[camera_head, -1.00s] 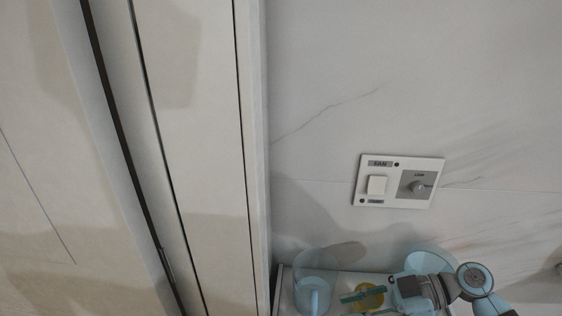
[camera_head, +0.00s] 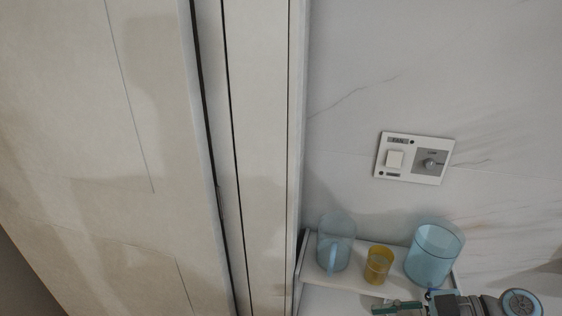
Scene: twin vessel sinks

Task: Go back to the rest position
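My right gripper (camera_head: 399,308) is at the bottom edge of the head view, its arm coming in from the right. It is below and in front of a small white shelf, apart from the cups as far as I can see. One teal finger shows and the rest is cut off by the frame, so its opening cannot be told. I see nothing held in the visible part. My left gripper is not in view.
The white shelf (camera_head: 345,279) holds a clear blue mug (camera_head: 336,243), a small yellow cup (camera_head: 379,265) and a larger blue tumbler (camera_head: 434,253). A switch panel (camera_head: 414,158) is on the marble wall above. Pale cabinet panels (camera_head: 150,150) fill the left.

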